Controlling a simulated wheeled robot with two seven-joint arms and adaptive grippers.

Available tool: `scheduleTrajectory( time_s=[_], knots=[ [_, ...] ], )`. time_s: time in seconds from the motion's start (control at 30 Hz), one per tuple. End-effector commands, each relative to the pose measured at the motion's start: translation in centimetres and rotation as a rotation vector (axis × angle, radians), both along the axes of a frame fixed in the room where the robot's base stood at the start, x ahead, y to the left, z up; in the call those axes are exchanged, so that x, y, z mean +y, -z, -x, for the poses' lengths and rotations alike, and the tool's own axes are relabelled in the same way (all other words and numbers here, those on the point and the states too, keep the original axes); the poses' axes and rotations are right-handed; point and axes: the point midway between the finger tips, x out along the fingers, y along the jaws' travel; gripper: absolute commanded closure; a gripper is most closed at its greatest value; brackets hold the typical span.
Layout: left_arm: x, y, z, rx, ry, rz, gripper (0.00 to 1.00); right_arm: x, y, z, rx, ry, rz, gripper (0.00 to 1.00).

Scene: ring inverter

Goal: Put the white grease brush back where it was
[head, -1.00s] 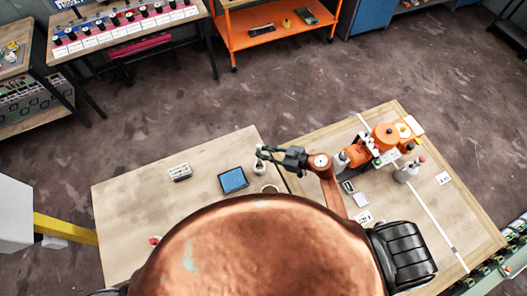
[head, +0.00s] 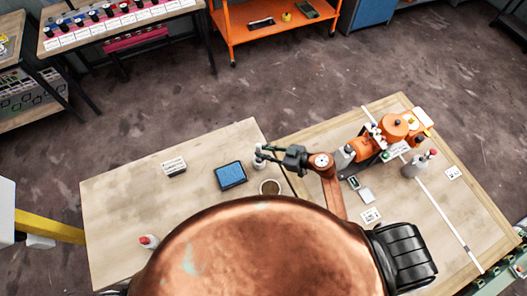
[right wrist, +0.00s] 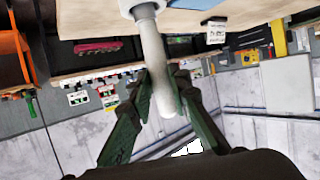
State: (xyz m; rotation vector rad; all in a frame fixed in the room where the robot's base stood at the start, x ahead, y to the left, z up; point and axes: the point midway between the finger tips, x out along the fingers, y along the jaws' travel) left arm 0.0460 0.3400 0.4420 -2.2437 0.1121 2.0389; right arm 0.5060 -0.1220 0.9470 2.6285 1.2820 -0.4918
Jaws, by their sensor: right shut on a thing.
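The white grease brush (right wrist: 155,70) is between the green fingers of my right gripper (right wrist: 163,105) in the right wrist view. Its long pale handle runs from the picture's top, by the tabletop edge, down between the fingers. In the head view my right gripper (head: 264,154) reaches left over the right edge of the left table, shut on the brush (head: 259,161), which shows small and light. A round open pot with brown contents (head: 270,187) stands just below it in the picture. My left gripper is out of view.
The left table (head: 120,200) holds a blue-screened tablet (head: 230,175), a small labelled block (head: 174,166) and a red-capped bottle (head: 148,241). The right table (head: 420,240) holds an orange machine (head: 370,140) and a grey bottle (head: 418,165). The left table's middle is clear.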

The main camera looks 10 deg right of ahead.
Motion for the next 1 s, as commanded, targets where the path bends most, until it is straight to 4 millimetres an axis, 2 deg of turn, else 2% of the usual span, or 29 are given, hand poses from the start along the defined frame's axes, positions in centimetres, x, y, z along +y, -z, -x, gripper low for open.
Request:
scheduleTrajectory(
  time_s=[0.37,0.87,0.9,1.0],
  knots=[
    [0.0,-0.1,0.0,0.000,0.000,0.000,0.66,0.0,0.0,0.0,-0.001,0.000,-0.001,1.00],
    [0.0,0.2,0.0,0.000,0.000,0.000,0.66,0.0,0.9,0.0,0.000,-0.001,0.000,1.00],
    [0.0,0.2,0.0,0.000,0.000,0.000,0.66,0.0,0.9,0.0,0.000,-0.001,0.000,0.81],
    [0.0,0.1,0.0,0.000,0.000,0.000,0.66,0.0,0.9,0.0,0.000,-0.001,0.000,0.74]
  ],
)
